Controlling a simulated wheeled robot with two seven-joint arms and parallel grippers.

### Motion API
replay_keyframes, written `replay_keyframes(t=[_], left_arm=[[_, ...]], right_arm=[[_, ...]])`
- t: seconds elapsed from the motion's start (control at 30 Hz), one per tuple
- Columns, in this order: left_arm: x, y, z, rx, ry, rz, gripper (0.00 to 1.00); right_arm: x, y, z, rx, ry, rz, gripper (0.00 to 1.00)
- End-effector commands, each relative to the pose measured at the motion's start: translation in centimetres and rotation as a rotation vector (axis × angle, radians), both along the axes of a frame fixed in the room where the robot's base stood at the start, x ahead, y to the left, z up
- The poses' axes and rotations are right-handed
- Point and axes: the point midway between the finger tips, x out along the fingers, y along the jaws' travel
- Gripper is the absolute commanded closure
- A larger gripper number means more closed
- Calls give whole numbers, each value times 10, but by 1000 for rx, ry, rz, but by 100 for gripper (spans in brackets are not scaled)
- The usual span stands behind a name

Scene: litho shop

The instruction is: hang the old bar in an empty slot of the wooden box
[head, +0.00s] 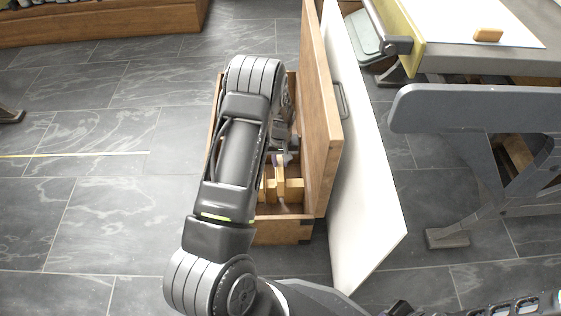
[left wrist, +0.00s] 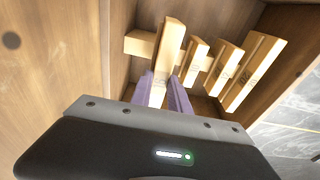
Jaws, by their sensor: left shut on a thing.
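The wooden box (head: 283,231) stands open on the floor, mostly behind my left arm. Several pale yellow wooden bars sit in a row inside it; one bar (left wrist: 250,78) stands at the right end in the left wrist view. My left gripper (left wrist: 164,93) reaches down into the box, its purple fingers shut on a bar (left wrist: 168,42) at the row's left, presumably the old bar. A cross piece (left wrist: 140,43) shows behind that bar. Whether the held bar rests in a slot cannot be told. My right gripper is out of view.
The box's raised wooden lid (head: 320,110) stands along its right side, with a white panel (head: 362,205) leaning beyond it. A grey bench (head: 470,105) is at the right.

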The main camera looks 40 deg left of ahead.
Motion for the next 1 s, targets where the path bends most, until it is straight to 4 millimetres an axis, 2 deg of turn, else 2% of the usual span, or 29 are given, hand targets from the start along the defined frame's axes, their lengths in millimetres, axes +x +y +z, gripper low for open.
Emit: replay_keyframes(t=[0.37, 1.0], left_arm=[[0, 0, -9, 1, -1, 0, 100], [0, 0, -57, 1, -1, 1, 100]], right_arm=[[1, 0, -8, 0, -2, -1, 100], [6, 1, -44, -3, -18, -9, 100]])
